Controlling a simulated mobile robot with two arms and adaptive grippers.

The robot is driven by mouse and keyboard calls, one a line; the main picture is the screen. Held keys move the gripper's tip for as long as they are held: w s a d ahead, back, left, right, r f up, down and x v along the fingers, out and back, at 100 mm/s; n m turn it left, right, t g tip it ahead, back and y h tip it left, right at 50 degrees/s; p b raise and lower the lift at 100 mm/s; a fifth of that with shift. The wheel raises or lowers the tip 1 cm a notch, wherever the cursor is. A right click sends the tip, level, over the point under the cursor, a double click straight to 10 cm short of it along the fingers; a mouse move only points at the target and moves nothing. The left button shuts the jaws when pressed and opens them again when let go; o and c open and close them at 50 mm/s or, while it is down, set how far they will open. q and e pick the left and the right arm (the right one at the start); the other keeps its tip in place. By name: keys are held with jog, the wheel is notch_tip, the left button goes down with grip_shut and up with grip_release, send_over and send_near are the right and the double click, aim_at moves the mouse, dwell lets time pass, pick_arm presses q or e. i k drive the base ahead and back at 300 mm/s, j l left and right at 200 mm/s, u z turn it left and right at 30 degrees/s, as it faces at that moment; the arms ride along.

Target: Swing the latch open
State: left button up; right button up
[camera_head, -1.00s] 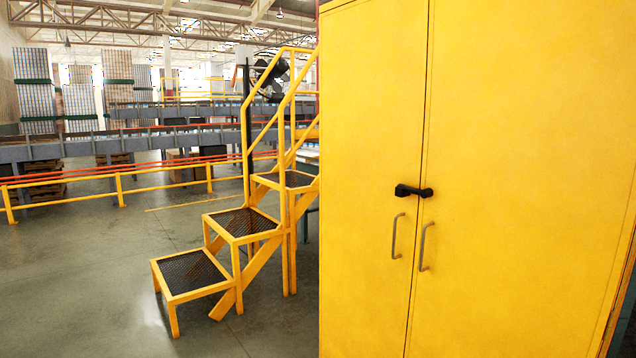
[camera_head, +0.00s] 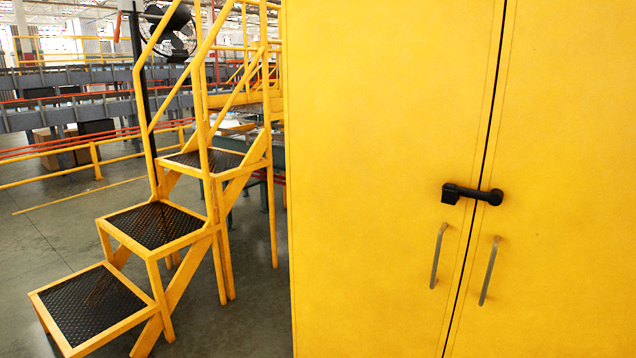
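A black latch (camera_head: 472,194) lies across the seam between the two doors of a tall yellow cabinet (camera_head: 385,110). It is roughly horizontal, with a blocky end on the left door and a rounded end on the right door. Below it are two grey bar handles, a left handle (camera_head: 439,255) and a right handle (camera_head: 489,271), one on each door. Both doors are shut. Neither of my grippers shows in the head view.
Yellow steps (camera_head: 155,225) with black treads and railings stand just left of the cabinet. Yellow and red rails (camera_head: 95,155) and grey conveyors (camera_head: 60,110) are further back. Grey floor (camera_head: 255,310) is bare between steps and cabinet.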

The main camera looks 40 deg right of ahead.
aim_at(472, 193)
jog(key=i+z, duration=0.4)
jog(key=i+j+z, duration=0.2)
jog(key=z, duration=0.2)
jog(key=i+j+z, duration=0.75)
jog(key=k+l, duration=0.05)
jog(key=l, duration=0.05)
